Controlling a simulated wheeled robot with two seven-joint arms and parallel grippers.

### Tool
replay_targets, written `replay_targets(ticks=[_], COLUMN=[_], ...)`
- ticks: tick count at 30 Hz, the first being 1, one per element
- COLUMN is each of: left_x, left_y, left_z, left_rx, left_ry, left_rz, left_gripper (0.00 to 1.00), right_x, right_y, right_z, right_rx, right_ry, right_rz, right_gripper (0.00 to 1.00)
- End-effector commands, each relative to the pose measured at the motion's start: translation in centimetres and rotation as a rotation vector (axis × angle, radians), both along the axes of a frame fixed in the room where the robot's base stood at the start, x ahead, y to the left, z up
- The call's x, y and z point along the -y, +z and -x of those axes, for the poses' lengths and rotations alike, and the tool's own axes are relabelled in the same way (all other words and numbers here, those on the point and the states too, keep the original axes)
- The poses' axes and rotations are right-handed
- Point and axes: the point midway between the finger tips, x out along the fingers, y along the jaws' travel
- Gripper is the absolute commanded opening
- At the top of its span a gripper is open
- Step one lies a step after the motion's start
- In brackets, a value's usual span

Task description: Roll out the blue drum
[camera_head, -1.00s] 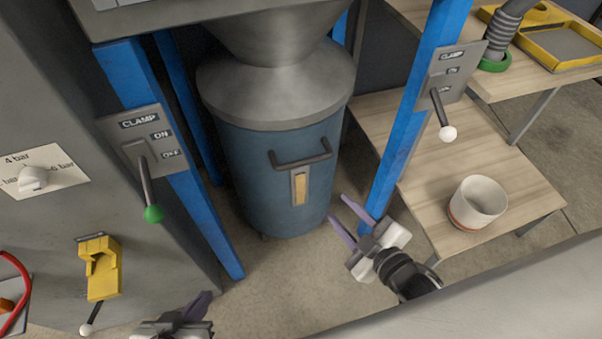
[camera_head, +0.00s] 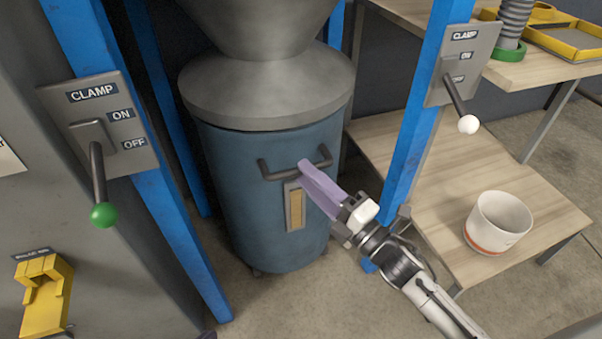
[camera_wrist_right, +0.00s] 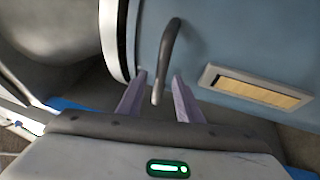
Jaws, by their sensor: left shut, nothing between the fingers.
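The blue drum (camera_head: 265,235) stands on the floor under the grey hopper (camera_head: 268,90), in the head view; a grey lid or skirt covers its top. Its dark bar handle (camera_head: 285,174) is on the front, above a yellow label strip (camera_head: 296,208).
Blue posts flank the drum. The left clamp lever (camera_head: 101,185) has a green knob and points down; the right clamp lever (camera_head: 457,100) has a white knob and slants down right. A white cup (camera_head: 498,222) stands on the wooden shelf (camera_head: 430,160). Floor before the drum is clear.

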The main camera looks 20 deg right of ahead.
Motion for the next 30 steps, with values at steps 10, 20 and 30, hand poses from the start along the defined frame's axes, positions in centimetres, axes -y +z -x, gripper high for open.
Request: replay_targets(ticks=[10, 20, 30], left_x=[0.4, 0.4, 0.4], left_y=[0.4, 0.4, 0.4], left_z=[-0.2, -0.2, -0.1], left_rx=[0.016, 0.016, 0.016], left_ry=[0.001, 0.001, 0.001], left_rz=[0.024, 0.024, 0.023], left_gripper=[0.00, 0.00, 0.00], right_x=[-1.2, -1.2, -1.2], right_y=[0.4, 0.5, 0.5], right_z=[-2.6, -2.6, -2.6], right_rx=[-0.002, -0.002, -0.002], right_ry=[0.000, -0.001, -0.001], right_rz=[-0.002, -0.002, -0.002], right_gripper=[0.33, 0.14, 0.00])
